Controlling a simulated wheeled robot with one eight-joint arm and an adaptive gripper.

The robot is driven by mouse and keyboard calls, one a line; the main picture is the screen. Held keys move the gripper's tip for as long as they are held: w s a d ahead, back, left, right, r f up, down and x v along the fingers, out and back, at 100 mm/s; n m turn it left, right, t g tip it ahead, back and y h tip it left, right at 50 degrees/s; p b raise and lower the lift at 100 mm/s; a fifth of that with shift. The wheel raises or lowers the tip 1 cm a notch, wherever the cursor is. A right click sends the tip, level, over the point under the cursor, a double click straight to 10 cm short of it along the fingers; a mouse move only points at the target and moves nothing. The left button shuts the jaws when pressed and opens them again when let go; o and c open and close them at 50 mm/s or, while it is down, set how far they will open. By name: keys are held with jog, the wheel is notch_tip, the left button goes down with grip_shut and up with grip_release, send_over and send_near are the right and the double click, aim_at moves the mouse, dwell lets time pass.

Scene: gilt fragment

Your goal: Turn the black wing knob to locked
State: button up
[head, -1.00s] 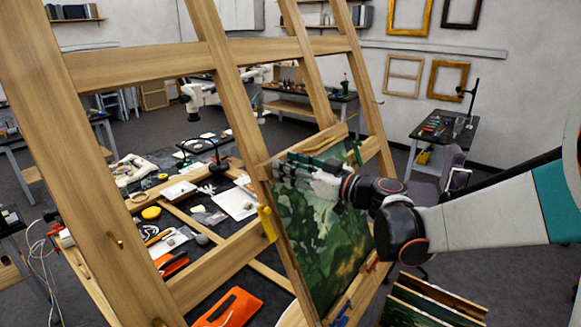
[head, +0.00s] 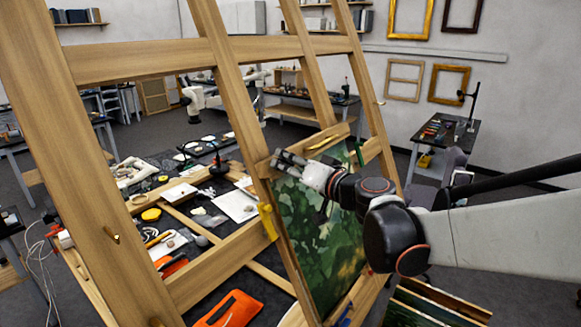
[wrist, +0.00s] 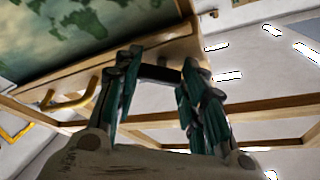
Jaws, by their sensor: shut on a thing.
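The black wing knob (wrist: 160,73) shows in the wrist view as a small dark bar between my fingertips, by the end of a wooden rail. My gripper (wrist: 154,76) is shut on it, with one finger on each side. In the head view my gripper (head: 277,158) is at the easel's upright, by the upper left corner of the green painting (head: 310,225). The knob cannot be made out there, and its locked or unlocked marking is not visible.
The wooden easel (head: 140,60) fills the left and middle. A yellow clamp (head: 266,222) grips the upright below my gripper. A yellow handle (head: 328,142) is on the top rail, close by. A cluttered table (head: 165,222) lies behind the easel.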

jog(key=m+h, duration=0.1)
jog(key=m, duration=0.2)
jog(key=m+h, duration=0.2)
jog(key=m, duration=0.2)
jog(key=shift+a+r, duration=0.1)
jog(key=shift+r, duration=0.1)
jog(key=shift+r+m+g+h+p, duration=0.1)
jog(key=shift+m+g+h+p, duration=0.3)
jog(key=shift+m, duration=0.85)
jog(key=shift+m+g+h+p, duration=0.2)
jog(key=shift+m+g+h, duration=0.25)
jog(key=shift+m, duration=0.8)
jog(key=o, duration=1.1)
jog(key=shift+c, duration=0.2)
jog(key=shift+s, duration=0.1)
jog(key=v, duration=1.2)
jog(key=shift+a, duration=0.1)
